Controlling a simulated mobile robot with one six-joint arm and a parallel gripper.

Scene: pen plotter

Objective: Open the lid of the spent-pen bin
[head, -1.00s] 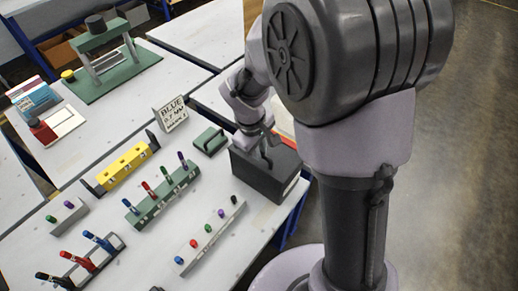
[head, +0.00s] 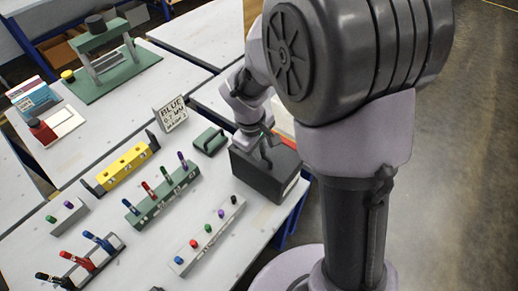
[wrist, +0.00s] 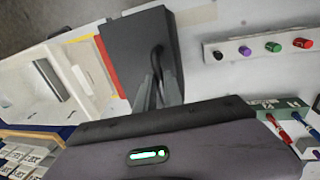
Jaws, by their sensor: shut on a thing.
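The spent-pen bin (head: 262,182) is a dark grey box at the table's right edge in the head view, under my arm. Its dark lid (wrist: 130,45) fills the upper middle of the wrist view, with a thin dark looped handle (wrist: 155,60) near the lid's right side. My gripper (head: 264,152) is at the top of the bin. In the wrist view the fingers (wrist: 158,92) are closed together around the handle. The lid looks down on the bin; I see no clear gap, and the bin's far side is partly hidden by my arm.
A rail with several coloured pens (head: 208,238) lies left of the bin. A green block with a handle (head: 210,141) and a "BLUE" sign (head: 173,113) stand behind it. A white tray (wrist: 50,85) shows beside the bin.

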